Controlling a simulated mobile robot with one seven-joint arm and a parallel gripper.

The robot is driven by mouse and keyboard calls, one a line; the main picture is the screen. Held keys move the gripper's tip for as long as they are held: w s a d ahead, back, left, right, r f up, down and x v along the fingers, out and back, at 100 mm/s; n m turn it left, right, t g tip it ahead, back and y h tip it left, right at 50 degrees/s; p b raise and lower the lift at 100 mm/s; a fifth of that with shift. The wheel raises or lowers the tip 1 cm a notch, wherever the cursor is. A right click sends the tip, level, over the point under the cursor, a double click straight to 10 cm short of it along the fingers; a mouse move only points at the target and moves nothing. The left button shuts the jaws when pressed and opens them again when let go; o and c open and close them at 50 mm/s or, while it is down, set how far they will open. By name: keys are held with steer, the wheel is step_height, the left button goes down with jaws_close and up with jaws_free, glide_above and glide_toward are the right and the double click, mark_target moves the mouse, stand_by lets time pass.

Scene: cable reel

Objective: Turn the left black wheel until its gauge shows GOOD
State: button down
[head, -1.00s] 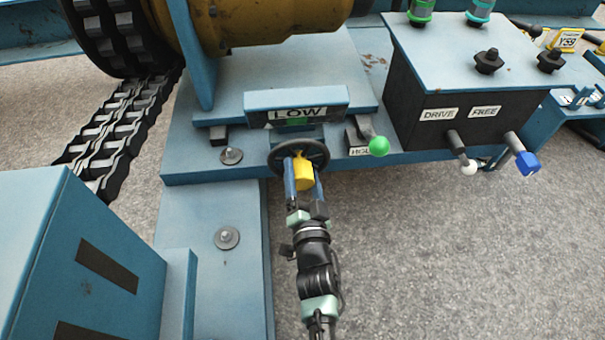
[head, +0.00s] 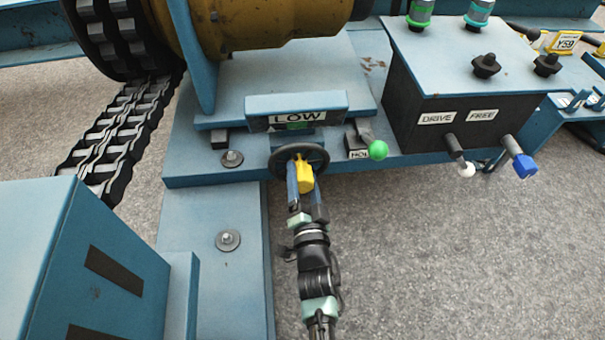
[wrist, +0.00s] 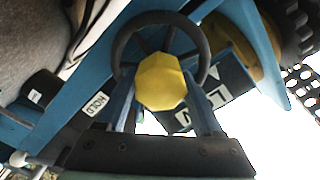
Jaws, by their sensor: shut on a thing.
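The black wheel (head: 284,152) is mounted under a gauge (head: 297,118) that reads LOW, with a little green showing below the word. A yellow knob (head: 305,180) stands out at the wheel. My gripper (head: 302,178) is shut on the yellow knob, with a blue finger on each side of it. In the wrist view the yellow knob (wrist: 161,82) sits between the two fingers, and the wheel's rim (wrist: 124,38) shows behind it. The far face of the knob and its joint with the wheel are hidden.
A green-knobbed lever (head: 378,150) is close to the right of the wheel. A black box (head: 436,105) with DRIVE and FREE levers stands further right. A blue cabinet (head: 75,260) is at the lower left. Open ground lies at the lower right.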

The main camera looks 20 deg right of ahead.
steer(key=shift+r+m+p, duration=0.15)
steer(key=shift+m+p, duration=1)
steer(key=shift+m, duration=0.05)
steer(key=shift+f+m+p, duration=0.15)
steer(key=shift+m+p, duration=0.4)
steer(key=shift+m, duration=0.6)
steer(key=shift+f+m+p, duration=0.15)
steer(key=shift+m+p, duration=0.35)
steer(key=shift+m, duration=0.65)
steer(key=shift+c, duration=0.2)
jaws_free()
steer(key=p+v, duration=0.6)
steer(key=v, duration=0.7)
